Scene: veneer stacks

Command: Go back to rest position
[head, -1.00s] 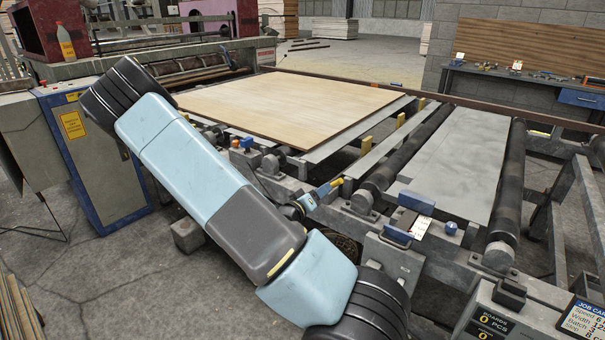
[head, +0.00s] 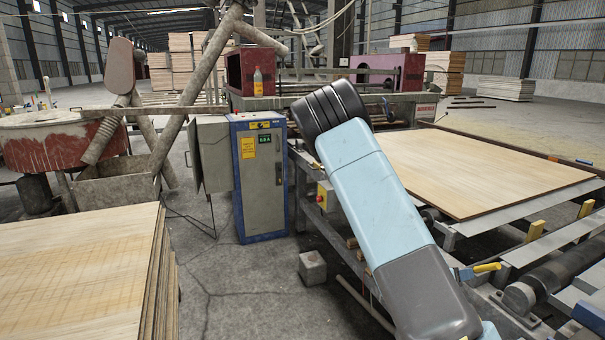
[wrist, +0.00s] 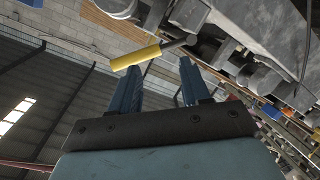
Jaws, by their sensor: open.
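My gripper (wrist: 158,66) shows in the wrist view, with its two blue fingers spread apart and nothing held between them. A yellow handle (wrist: 136,56) on a dark rod lies just past the fingertips, nearest the left finger; I cannot tell how large the gap is. A yellow handle also shows in the head view (head: 487,267), at the edge of the roller line beside my arm. My light blue and grey arm crosses the middle of the head view. It hides part of the machine behind it.
A veneer sheet (head: 470,170) lies on the roller line at right. A veneer stack (head: 75,275) stands at front left. A blue-edged cabinet (head: 261,185) stands beyond the floor gap, with a small concrete block (head: 312,268) on the floor.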

